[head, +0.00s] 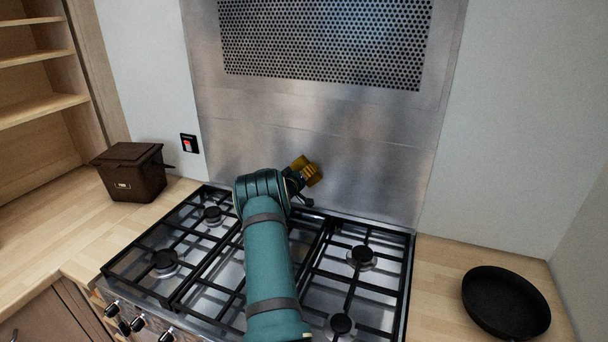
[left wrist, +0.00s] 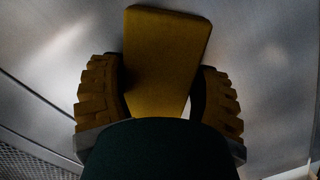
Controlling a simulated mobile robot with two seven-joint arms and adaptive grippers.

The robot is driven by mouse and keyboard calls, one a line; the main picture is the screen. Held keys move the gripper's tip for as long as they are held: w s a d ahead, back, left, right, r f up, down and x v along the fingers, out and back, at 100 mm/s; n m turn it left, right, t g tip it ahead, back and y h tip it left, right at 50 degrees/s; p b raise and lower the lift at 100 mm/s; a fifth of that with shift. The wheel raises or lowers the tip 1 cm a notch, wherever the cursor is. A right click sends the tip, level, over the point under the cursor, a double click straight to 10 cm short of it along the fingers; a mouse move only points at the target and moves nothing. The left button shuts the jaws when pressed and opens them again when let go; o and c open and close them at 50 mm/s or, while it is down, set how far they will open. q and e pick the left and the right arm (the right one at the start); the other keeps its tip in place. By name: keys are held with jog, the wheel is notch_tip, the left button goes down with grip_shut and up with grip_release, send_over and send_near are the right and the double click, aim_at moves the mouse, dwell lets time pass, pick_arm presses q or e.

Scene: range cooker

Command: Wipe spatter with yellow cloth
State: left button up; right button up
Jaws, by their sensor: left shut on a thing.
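My left gripper (head: 304,172) is in front of the lower steel splashback (head: 370,165), above the back of the hob. In the left wrist view its two ridged yellow-brown fingers (left wrist: 160,85) are shut on the yellow cloth (left wrist: 165,50), which looks like a flat, folded pad. The cloth reaches out past the fingers towards the steel. I cannot tell whether it touches the steel. In the head view the cloth and fingers blend into one small yellow patch. No spatter stands out clearly; the steel shows only soft blotches and reflections. My right gripper is not in view.
The gas hob (head: 360,295) with black grates lies below my arm. A brown lidded box (head: 132,172) stands on the left worktop, near a wall switch (head: 189,144). A black pan (head: 505,302) sits on the right worktop. A perforated panel (head: 325,40) is higher up.

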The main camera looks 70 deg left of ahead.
pick_arm(q)
jog(key=shift+f+p+v, duration=0.15)
jog(key=shift+p+v, duration=0.2)
jog(key=shift+v, duration=1.15)
jog(key=shift+f+p+v, duration=0.1)
jog(key=shift+p+v, duration=0.2)
jog(key=shift+v, duration=1.15)
jog(key=shift+w+d, duration=0.15)
jog(key=v, duration=0.3)
jog(key=shift+d+f+p, duration=0.1)
jog(key=shift+f+p, duration=0.05)
jog(key=shift+p, duration=0.15)
